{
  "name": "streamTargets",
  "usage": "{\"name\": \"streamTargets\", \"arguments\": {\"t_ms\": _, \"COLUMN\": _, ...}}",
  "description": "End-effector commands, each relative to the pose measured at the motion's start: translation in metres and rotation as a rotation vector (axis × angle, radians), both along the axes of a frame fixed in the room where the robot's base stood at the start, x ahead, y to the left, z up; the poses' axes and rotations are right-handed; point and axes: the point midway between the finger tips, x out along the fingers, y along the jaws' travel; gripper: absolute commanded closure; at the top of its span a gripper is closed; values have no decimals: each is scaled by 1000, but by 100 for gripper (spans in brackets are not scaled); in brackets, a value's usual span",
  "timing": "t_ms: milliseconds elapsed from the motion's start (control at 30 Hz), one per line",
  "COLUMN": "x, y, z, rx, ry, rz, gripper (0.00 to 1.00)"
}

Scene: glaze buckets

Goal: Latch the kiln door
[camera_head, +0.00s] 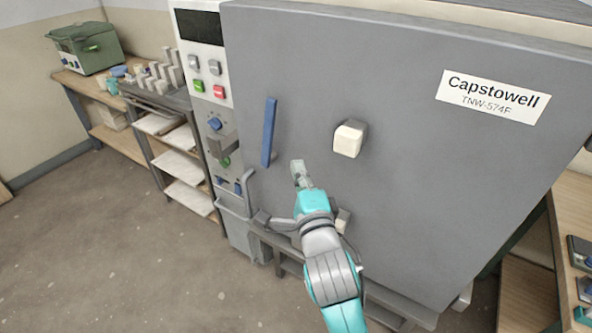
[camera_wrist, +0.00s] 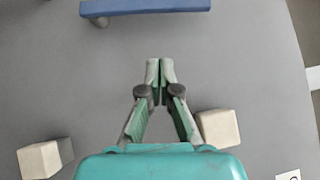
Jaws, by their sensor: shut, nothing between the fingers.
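The kiln door (camera_head: 430,150) is a large grey panel with a "Capstowell" label; it also fills most of the wrist view (camera_wrist: 240,60). It looks closed against the control side, but I cannot tell if it is latched. A blue bar handle (camera_head: 269,132) stands upright near its left edge; in the wrist view the bar (camera_wrist: 150,7) lies across the top. My gripper (camera_head: 297,168) is in front of the door, right of and below the blue bar and apart from it. In the wrist view my gripper (camera_wrist: 160,66) has its fingertips together, empty.
A pale block (camera_head: 349,138) sticks out from the door; another (camera_head: 343,220) is partly behind my arm. Left of the door are a control panel (camera_head: 204,70) and a bent grey bar (camera_head: 248,190). A shelf rack (camera_head: 182,165) stands further left. Floor at left is clear.

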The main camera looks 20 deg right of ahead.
Motion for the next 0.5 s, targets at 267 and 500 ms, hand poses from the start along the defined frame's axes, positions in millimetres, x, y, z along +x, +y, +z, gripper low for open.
{"name": "streamTargets", "arguments": {"t_ms": 267, "x": 50, "y": -9, "z": 7, "rx": 0, "ry": -2, "rz": -1, "gripper": 100}}
{"name": "streamTargets", "arguments": {"t_ms": 500, "x": 85, "y": -1, "z": 12, "rx": 1, "ry": 0, "rz": 2, "gripper": 100}}
